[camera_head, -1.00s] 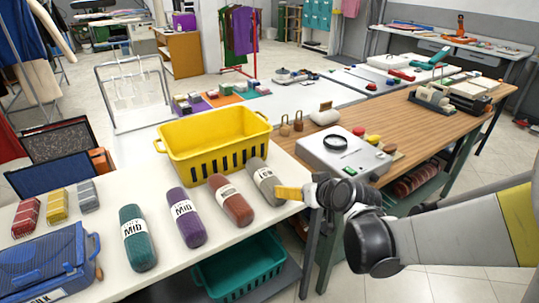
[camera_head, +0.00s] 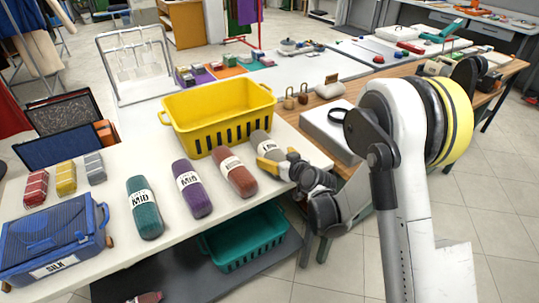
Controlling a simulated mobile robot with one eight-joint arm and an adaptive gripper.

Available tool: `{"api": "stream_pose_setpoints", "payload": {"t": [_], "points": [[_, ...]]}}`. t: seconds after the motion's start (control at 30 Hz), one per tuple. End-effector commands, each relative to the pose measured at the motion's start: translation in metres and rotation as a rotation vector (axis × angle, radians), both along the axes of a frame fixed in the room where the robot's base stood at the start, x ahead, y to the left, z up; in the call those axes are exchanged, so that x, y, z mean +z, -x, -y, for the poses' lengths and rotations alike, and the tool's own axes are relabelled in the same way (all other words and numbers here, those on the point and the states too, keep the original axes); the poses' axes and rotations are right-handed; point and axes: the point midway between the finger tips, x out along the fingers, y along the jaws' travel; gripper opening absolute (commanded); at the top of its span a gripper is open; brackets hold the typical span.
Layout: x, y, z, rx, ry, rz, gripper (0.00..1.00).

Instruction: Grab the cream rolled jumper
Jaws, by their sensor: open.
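Several rolled jumpers with white paper bands lie in a row on the white table. They are a teal roll (camera_head: 145,222), a purple roll (camera_head: 191,199), a reddish-brown roll (camera_head: 240,184) and a grey roll (camera_head: 260,138) at the right end. None of them looks clearly cream; the grey one is the palest. My gripper (camera_head: 267,156), with yellow fingers, is open at the near end of the grey roll and hides part of it. I cannot tell whether the fingers touch the roll. The reddish-brown roll lies just left of the fingers.
A yellow basket (camera_head: 215,105) stands right behind the rolls. A blue case (camera_head: 48,248) and small red, yellow and grey bundles are at the left. A teal crate (camera_head: 243,242) sits below the table. A white device (camera_head: 327,130) stands on the wooden table to the right.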

Motion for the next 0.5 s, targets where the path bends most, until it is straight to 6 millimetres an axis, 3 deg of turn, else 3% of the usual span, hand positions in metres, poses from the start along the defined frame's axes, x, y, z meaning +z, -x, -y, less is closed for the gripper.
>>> {"api": "stream_pose_setpoints", "payload": {"t": [0.23, 0.5], "points": [[-0.013, -0.033, -0.016, 0.001, 0.001, -0.001, 0.85], [-0.013, -0.039, -0.019, 0.001, 0.000, -0.001, 0.85]]}}
